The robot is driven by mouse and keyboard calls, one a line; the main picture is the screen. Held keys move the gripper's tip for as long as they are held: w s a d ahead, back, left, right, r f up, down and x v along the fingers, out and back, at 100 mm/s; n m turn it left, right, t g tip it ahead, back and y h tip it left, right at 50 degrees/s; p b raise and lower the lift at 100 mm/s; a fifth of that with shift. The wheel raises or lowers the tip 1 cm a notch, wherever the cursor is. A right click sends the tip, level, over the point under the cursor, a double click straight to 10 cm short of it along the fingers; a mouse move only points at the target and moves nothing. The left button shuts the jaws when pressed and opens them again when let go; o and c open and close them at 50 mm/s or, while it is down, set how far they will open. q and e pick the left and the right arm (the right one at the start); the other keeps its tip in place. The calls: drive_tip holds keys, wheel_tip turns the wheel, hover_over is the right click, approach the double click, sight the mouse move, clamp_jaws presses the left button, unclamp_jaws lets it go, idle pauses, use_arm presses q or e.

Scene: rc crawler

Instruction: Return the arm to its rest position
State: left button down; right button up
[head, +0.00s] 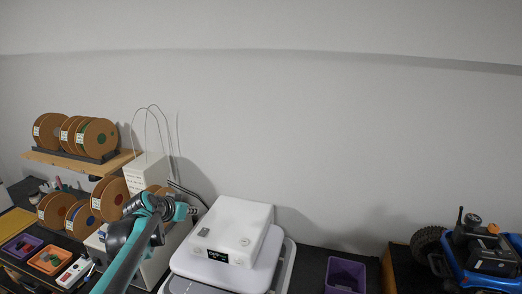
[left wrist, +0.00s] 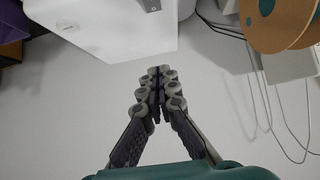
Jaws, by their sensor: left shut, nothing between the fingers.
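My left arm comes in from the bottom left of the head view, with teal and dark grey links. My left gripper (head: 190,210) is at its end, in front of the spools and left of a white device. In the left wrist view the gripper (left wrist: 158,78) has its fingertips together with nothing between them. A white box-like body (left wrist: 105,28) shows beyond the fingers at the upper left there. My right gripper does not show in either view.
The white device (head: 238,220) with a small screen stands on the bench. Filament spools (head: 98,138) sit on a wooden shelf (head: 70,162), with more below. A purple bin (head: 345,274), a blue crawler (head: 485,255) and an orange tray (head: 50,260) also stand there. The air above the device is clear.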

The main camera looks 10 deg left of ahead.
use_arm(q)
drive_tip(key=s+d+f+g+b, duration=0.2)
drive_tip(key=s+d+f+b, duration=0.9)
drive_tip(key=s+f, duration=0.25)
drive_tip(key=s+d+f+b, duration=0.2)
drive_tip(key=s+f+b, duration=0.3)
drive_tip(key=s+f, duration=0.3)
drive_tip(key=s+d+f+n+g+y+b, duration=0.1)
drive_tip(key=s+d+f+b, duration=0.1)
drive_tip(key=s+f+b, duration=0.3)
drive_tip(key=s+f, duration=0.3)
drive_tip(key=f, duration=0.2)
drive_tip(key=shift+n+b, duration=0.3)
drive_tip(key=shift+b, duration=0.05)
drive_tip(key=shift+d, duration=0.1)
